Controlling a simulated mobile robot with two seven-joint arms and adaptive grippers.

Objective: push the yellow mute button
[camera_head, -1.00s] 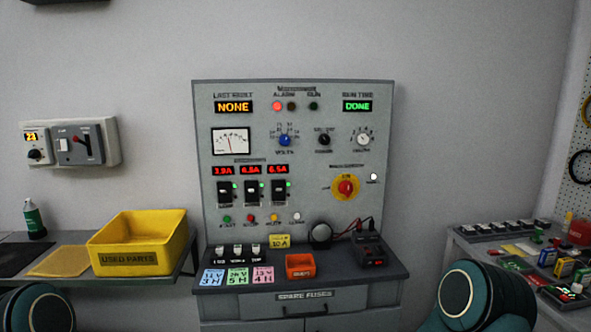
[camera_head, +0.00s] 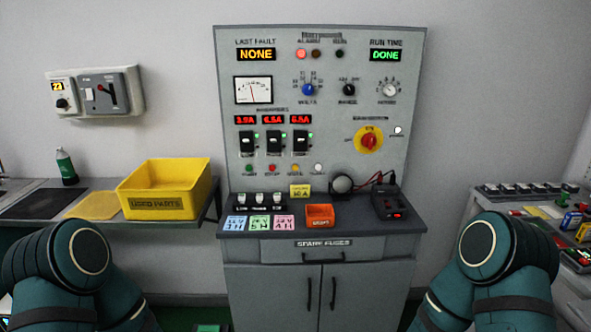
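The yellow mute button (camera_head: 295,168) is a small round button in the row low on the grey control panel (camera_head: 320,210), between a red button (camera_head: 272,168) and a white one (camera_head: 319,167). A green button (camera_head: 249,168) is at the left end of that row. The label under each is too blurred to read. The red alarm lamp (camera_head: 301,54) near the panel top looks lit. My two teal arms show at the lower left and lower right, well in front of the panel. Neither gripper is in view.
The panel's bench top (camera_head: 350,222) holds an orange bin (camera_head: 320,216), coloured notes and a black meter (camera_head: 388,203). A yellow used parts bin (camera_head: 165,200) is on the left shelf. A cluttered table (camera_head: 480,200) stands at right. The space before the cabinet doors (camera_head: 300,290) looks clear.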

